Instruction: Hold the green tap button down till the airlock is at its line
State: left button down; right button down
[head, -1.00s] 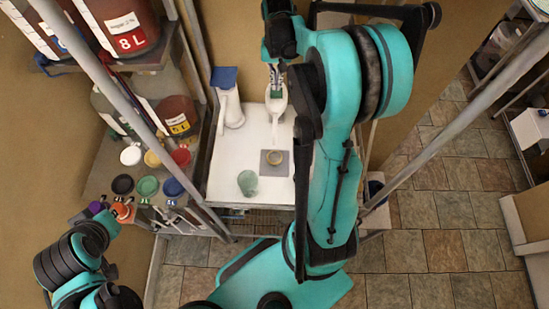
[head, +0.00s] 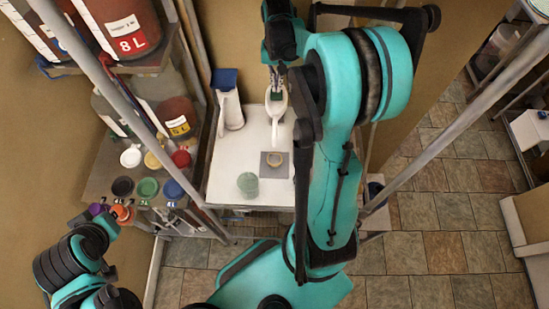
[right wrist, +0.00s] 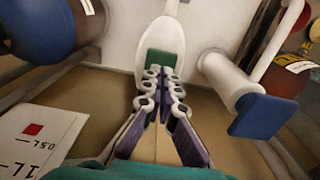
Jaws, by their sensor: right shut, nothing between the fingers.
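A white tap (head: 276,112) with a green button stands at the back of the white worktop. The green button (right wrist: 160,60) shows in the right wrist view. My right gripper (right wrist: 163,78) is shut and empty, its fingertips at the button's near edge; I cannot tell whether they press it. In the head view, the right gripper (head: 277,80) is above the tap.
A white, blue-topped fixture (head: 229,105) stands left of the tap. A greenish cup (head: 248,184) stands near the worktop's front. Several coloured caps, including a green one (head: 148,187), lie on the left shelf. Metal posts flank the worktop.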

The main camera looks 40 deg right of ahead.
jog(key=shift+f, duration=0.15)
dwell(0.3)
jog(key=shift+f+b, duration=1.1)
jog(key=shift+f, duration=0.1)
dwell(2.7)
notch_tip(320, 180, up, 6)
jog(key=p, duration=0.4)
jog(key=shift+r, duration=0.15)
